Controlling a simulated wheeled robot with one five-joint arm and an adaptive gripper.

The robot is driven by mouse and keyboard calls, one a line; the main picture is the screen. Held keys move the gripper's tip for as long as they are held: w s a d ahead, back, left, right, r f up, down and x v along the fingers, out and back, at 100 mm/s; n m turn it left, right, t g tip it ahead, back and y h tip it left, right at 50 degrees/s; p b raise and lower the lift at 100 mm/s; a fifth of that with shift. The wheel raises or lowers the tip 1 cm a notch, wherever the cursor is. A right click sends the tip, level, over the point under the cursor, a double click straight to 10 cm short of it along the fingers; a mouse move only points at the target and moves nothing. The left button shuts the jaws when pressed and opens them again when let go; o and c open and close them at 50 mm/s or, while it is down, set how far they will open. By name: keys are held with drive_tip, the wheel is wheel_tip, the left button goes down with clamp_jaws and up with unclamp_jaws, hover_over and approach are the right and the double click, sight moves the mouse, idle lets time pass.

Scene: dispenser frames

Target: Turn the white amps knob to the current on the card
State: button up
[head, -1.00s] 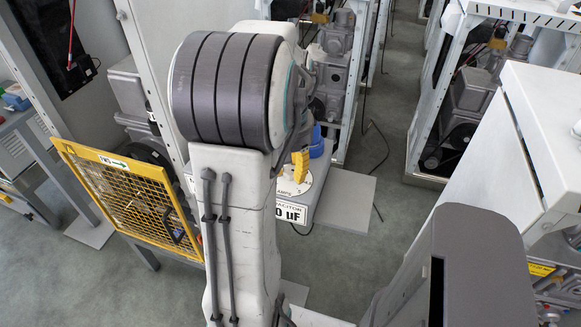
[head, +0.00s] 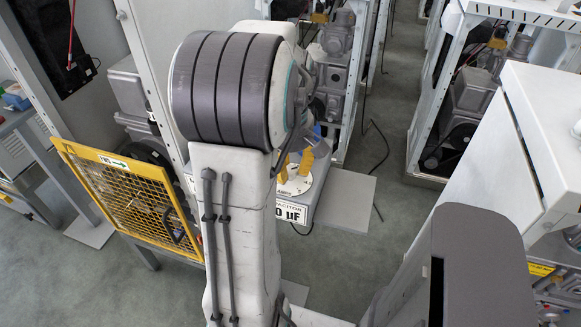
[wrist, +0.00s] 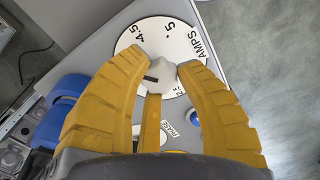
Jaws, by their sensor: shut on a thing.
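The white amps knob (wrist: 164,72) sits between the yellow fingertips of my gripper (wrist: 165,63) in the wrist view, and the fingers are shut on it. A short dark pointer mark on the knob points left in that view, below the 4.5. The round white dial (wrist: 183,42) under it shows 4.5, .5 and AMPS; its other marks are mostly hidden by the fingers. In the head view the dial (head: 301,186) shows below the two yellow fingers of my gripper (head: 293,172), and the knob is hidden. No card with a current is legible.
A capacitor card (head: 291,213) ending in "0 µF" is on the front of the grey box. Blue parts (wrist: 48,128) lie left of my fingers. A yellow mesh guard (head: 130,200) stands at left, and a white cabinet (head: 545,135) at right.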

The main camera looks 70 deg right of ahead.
sight(291, 169)
drive_tip(key=shift+a+f+n, duration=0.1)
drive_tip(key=shift+f+n, duration=0.05)
drive_tip(key=shift+n, duration=0.35)
drive_tip(key=o, duration=1.2)
wheel_tip(291, 169, up, 12)
drive_tip(key=shift+r, duration=0.1)
idle(0.9)
